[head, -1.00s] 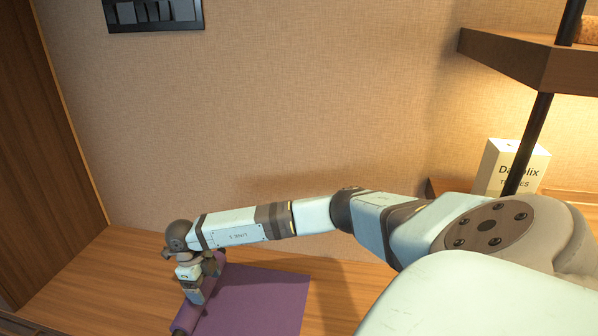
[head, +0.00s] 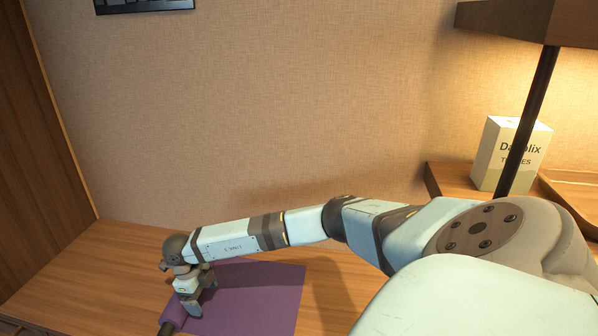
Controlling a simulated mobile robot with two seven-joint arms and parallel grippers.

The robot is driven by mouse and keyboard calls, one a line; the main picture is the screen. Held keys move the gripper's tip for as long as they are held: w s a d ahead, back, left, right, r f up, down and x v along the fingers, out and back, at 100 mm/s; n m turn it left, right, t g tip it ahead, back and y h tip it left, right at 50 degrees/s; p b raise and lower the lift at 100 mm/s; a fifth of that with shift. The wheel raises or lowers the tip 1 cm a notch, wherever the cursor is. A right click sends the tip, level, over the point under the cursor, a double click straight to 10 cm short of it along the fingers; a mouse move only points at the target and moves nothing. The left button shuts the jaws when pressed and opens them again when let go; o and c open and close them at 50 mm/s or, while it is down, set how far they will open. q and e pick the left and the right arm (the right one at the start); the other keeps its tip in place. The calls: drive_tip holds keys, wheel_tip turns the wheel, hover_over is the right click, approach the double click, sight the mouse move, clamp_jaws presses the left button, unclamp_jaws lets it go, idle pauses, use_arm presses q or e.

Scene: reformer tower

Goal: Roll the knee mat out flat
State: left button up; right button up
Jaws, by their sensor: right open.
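The purple knee mat (head: 262,290) lies on the wooden surface at the bottom of the head view. Its right part is spread flat, and its left end is still a roll (head: 174,314). My right gripper (head: 199,309) points down at the left side of the mat, beside the roll and over its edge. It is open, and I cannot tell whether its fingers touch the mat. The gripper and wrist hide part of the roll, and the mat's near edge runs out of the picture. My left gripper is not in view.
The wooden surface (head: 85,265) is clear left of the mat. A wall stands behind it and a wooden panel (head: 35,140) at the left. At the right are a white tissue box (head: 508,155), a dark post (head: 527,125) and an upper shelf (head: 545,22).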

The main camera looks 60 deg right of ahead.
drive_tip(key=shift+f, duration=0.1)
idle(0.3)
drive_tip(key=shift+w+a+b, duration=0.3)
drive_tip(key=shift+w+b, duration=0.1)
drive_tip(key=shift+w, duration=0.3)
drive_tip(key=shift+w+a+b, duration=0.15)
drive_tip(key=shift+w+b, duration=0.2)
drive_tip(key=shift+w, duration=0.15)
drive_tip(key=shift+w+a+b, duration=0.4)
drive_tip(key=shift+w+b, duration=0.05)
drive_tip(key=shift+w, duration=0.35)
drive_tip(key=shift+w+a+f+b, duration=0.1)
drive_tip(key=shift+w+a+b, duration=0.2)
drive_tip(key=shift+w+b, duration=0.4)
drive_tip(key=shift+w+a+f+b, duration=0.1)
drive_tip(key=shift+w+a+b, duration=0.3)
drive_tip(key=shift+w, duration=0.45)
drive_tip(key=shift+d+r, duration=0.15)
drive_tip(key=shift+s+d+p, duration=0.35)
drive_tip(key=shift+s+p, duration=0.5)
drive_tip(key=shift+p, duration=0.25)
